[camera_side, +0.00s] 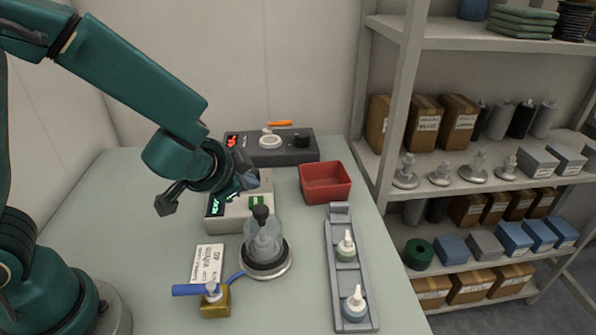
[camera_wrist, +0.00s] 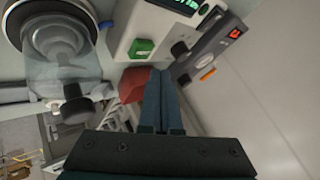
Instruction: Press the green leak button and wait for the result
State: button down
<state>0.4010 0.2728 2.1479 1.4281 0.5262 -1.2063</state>
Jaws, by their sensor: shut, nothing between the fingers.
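The green leak button (camera_side: 257,202) is on the right part of a light grey tester box (camera_side: 228,224) with a lit green display (camera_side: 217,204). The display's text is too small to read. In the wrist view the button (camera_wrist: 141,48) is fully visible, just beyond and left of my fingertips. My gripper (camera_side: 250,181) is shut and empty, tilted, above the back of the tester; its fingers (camera_wrist: 161,73) lie together. It looks apart from the button. A clear bottle with a black cap (camera_side: 262,234) stands upright on a round base (camera_side: 267,270) in front of the tester.
A dark box (camera_side: 300,149) with a red display and orange lever stands behind. A red bin (camera_side: 325,183) is at right; a grey rack (camera_side: 332,254) holds two small bottles. A brass block (camera_side: 215,301) with a blue handle and a label card (camera_side: 207,263) are at front left.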

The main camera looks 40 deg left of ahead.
aim_at(257, 196)
jog(key=shift+f, duration=0.7)
dwell(1.6)
jog(key=shift+f, duration=0.4)
jog(key=shift+f, duration=0.45)
dwell(0.5)
jog(key=shift+r, duration=0.9)
jog(key=shift+r, duration=2.5)
